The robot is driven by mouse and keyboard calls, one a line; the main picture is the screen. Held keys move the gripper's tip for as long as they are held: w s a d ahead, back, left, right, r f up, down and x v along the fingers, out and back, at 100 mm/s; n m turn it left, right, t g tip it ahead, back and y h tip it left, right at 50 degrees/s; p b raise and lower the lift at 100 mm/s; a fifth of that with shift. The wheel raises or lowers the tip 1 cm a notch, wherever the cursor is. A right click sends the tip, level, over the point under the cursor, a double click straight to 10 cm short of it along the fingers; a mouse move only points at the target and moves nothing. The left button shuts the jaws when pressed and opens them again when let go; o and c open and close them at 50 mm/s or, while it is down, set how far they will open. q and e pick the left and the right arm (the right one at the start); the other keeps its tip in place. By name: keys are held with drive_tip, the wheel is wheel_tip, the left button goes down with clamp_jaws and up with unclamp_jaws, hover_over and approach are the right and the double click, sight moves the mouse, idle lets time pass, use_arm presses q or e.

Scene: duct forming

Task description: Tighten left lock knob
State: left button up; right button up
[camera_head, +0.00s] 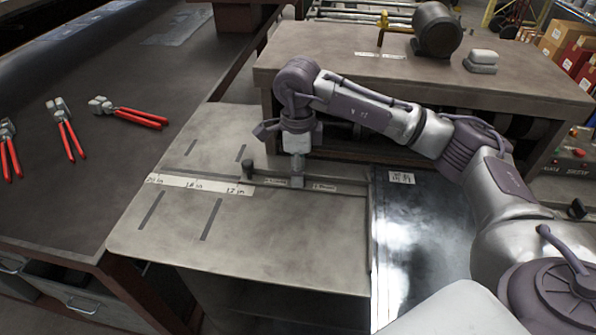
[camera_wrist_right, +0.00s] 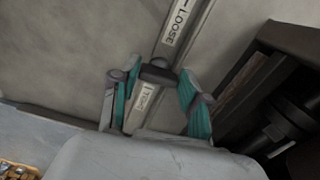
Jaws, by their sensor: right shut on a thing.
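The right gripper (camera_head: 297,181) points straight down at the slotted rail on the grey worktop (camera_head: 290,235). In the right wrist view, its teal-padded fingers (camera_wrist_right: 160,74) stand on either side of a dark lock knob (camera_wrist_right: 157,71). They are shut on the knob. The knob sits on the rail between a label reading LOOSE (camera_wrist_right: 176,22) and one reading TIGHT (camera_wrist_right: 144,98). The gripper hides the knob in the head view. A second short dark post (camera_head: 247,168) stands on the rail to the left. My left gripper is not in view.
A scale strip (camera_head: 195,184) marked in inches runs along the worktop. Several red-handled pliers (camera_head: 66,135) lie on the dark bench at left. A shiny metal sheet (camera_head: 420,235) is right of the worktop. A table behind (camera_head: 330,62) carries a motor (camera_head: 436,30).

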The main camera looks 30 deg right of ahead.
drive_tip(key=shift+m, duration=0.6)
drive_tip(key=shift+w, duration=0.1)
drive_tip(key=o, duration=1.1)
drive_tip(key=shift+o, duration=0.2)
wheel_tip(320, 180, up, 12)
